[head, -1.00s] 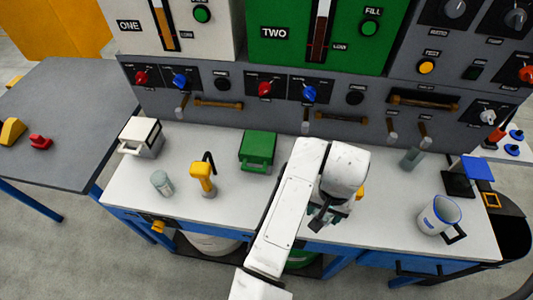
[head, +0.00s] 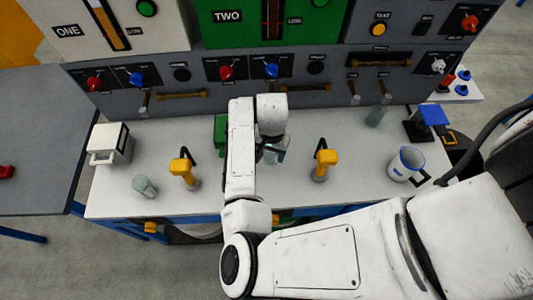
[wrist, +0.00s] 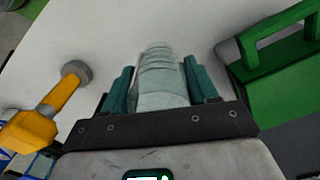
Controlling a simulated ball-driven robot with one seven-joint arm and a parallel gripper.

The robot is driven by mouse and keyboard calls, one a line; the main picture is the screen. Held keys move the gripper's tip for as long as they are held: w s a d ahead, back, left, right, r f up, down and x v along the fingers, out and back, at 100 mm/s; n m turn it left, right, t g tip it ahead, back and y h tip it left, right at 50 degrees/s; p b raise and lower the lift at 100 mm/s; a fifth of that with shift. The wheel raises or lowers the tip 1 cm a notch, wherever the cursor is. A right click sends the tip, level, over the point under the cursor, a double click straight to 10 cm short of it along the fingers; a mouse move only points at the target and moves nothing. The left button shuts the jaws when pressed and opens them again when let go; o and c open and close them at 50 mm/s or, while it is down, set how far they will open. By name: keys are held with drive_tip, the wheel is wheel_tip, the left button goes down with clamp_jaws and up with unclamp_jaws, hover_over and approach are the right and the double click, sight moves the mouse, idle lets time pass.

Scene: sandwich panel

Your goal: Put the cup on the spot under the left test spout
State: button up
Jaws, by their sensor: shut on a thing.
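My gripper (wrist: 158,85) is shut on a translucent grey-green cup (wrist: 160,75), with a finger on each side of it. In the head view the cup (head: 271,157) is partly hidden by my wrist, over the middle of the white counter. I cannot tell whether its base touches the counter. The left test spout (head: 354,92) and right test spout (head: 386,92) hang from the grey panel at the back right. The spot under the left one cannot be made out.
A similar cup (head: 375,115) stands near the right test spout, another (head: 144,187) at front left. Yellow-handled tools (head: 183,172) (head: 326,160) stand either side of my gripper. A green box (head: 220,128) is left of it, a blue-rimmed jug (head: 405,163) right.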

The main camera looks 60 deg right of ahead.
sight(267, 157)
drive_tip(key=shift+w+d+f, duration=0.15)
drive_tip(key=shift+w+f, duration=0.3)
drive_tip(key=shift+f, duration=0.2)
drive_tip(key=shift+w+d+f, duration=0.15)
drive_tip(key=shift+w+f, duration=0.3)
drive_tip(key=shift+f, duration=0.15)
drive_tip(key=shift+w+f, duration=0.1)
drive_tip(key=shift+f, duration=1.45)
drive_tip(key=shift+f, duration=0.2)
drive_tip(key=o, duration=1)
drive_tip(key=shift+o, duration=0.2)
drive_tip(key=shift+r, duration=0.1)
